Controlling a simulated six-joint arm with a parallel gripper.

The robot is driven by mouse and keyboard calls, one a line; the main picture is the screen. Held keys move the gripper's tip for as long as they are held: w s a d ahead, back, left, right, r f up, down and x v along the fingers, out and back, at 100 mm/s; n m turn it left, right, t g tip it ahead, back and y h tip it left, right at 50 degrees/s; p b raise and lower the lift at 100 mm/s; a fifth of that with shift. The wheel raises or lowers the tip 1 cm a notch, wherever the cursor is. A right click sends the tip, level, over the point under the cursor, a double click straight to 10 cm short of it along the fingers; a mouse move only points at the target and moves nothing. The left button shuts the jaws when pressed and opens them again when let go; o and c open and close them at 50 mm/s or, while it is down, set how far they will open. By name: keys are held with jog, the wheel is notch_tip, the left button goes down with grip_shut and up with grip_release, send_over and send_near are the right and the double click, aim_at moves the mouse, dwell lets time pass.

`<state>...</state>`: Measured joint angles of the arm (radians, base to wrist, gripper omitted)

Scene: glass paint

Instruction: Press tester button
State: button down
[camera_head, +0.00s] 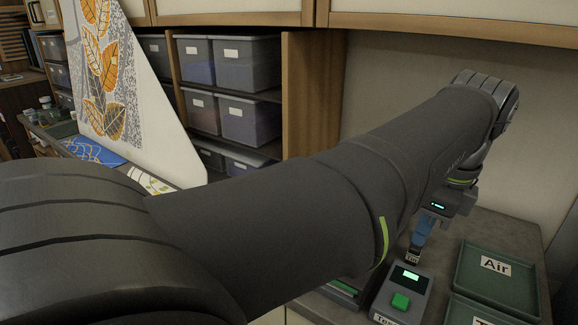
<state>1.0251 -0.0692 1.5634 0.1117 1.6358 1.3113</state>
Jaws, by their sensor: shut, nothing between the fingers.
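The tester (388,304) is a dark grey box on the counter at the lower right, with a lit pale green screen and a partly visible front label starting "Te". Its square green button (400,301) is on top, nearer the camera than the screen, and is uncovered. My gripper (418,240) hangs down beyond the tester, with blue fingers below a dark body. The fingers are shut and empty, apart from the button. A small dark piece with a white label (412,256) shows just below the fingertips; I cannot tell whether they touch it.
A green tray labelled "Air" (496,288) lies right of the tester, with another tray (470,312) nearer, cut off by the frame. A dark box with a green strip (343,288) is left of the tester, partly hidden by my arm. Shelves of grey bins (250,118) stand behind.

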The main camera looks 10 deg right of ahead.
aim_at(404, 305)
jog(key=shift+s+d+f+m+t+h, duration=0.1)
jog(key=shift+s+f+m+t+h, duration=0.1)
jog(key=shift+f+t, duration=0.95)
jog(key=shift+s+d+f+m+t+h, duration=0.15)
jog(key=shift+f+t, duration=0.55)
jog(key=shift+t, duration=0.9)
jog(key=shift+s+d+f+m+t+h, duration=0.15)
jog(key=shift+f+t+h, duration=0.1)
jog(key=shift+f+t, duration=0.9)
jog(key=shift+a+r, duration=0.1)
jog(key=shift+r, duration=0.15)
jog(key=shift+f, duration=4.4)
jog(key=shift+f, duration=0.15)
jog(key=shift+f, duration=0.25)
